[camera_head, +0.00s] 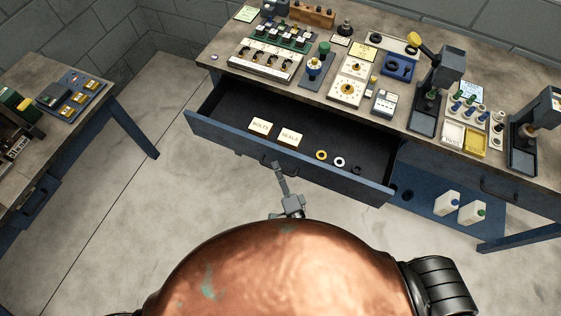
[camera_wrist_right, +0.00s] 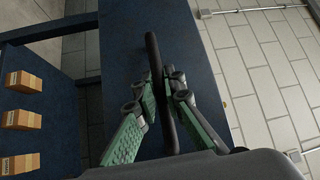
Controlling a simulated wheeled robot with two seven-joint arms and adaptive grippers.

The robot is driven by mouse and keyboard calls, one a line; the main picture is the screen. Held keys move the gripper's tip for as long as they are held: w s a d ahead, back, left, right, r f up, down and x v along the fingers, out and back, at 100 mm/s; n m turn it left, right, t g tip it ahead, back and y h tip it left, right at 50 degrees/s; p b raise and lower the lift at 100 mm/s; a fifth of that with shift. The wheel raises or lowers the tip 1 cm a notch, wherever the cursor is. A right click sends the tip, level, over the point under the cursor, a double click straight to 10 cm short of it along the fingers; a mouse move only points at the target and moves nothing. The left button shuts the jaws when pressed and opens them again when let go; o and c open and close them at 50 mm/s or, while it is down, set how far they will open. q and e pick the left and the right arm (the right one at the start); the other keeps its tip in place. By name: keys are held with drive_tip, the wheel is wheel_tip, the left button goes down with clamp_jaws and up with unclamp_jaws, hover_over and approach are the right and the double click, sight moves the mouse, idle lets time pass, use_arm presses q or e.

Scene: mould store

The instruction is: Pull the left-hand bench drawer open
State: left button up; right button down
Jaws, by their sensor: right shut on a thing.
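The left-hand bench drawer (camera_head: 225,134) stands pulled out from under the bench top, with its dark inside showing in the head view. In it are two labelled cards, bolts (camera_head: 260,125) and seals (camera_head: 290,137), and a few small rings (camera_head: 321,155). My right gripper (camera_head: 278,167) is at the middle of the drawer front. In the wrist view its green-padded fingers (camera_wrist_right: 163,92) are shut around the dark bar handle (camera_wrist_right: 152,48) on the blue drawer front (camera_wrist_right: 125,65). My left gripper is not in view.
The bench top (camera_head: 222,53) carries switch panels, gauges and presses. To the right is another drawer handle (camera_head: 497,190), above a shelf with two white bottles (camera_head: 446,203). A second bench (camera_head: 40,68) stands at the left. The floor (camera_head: 140,195) between is clear.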

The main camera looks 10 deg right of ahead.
drive_tip(key=shift+s+a, duration=0.1)
drive_tip(key=shift+s, duration=0.05)
drive_tip(key=c, duration=2.3)
unclamp_jaws()
drive_tip(key=v, duration=1.2)
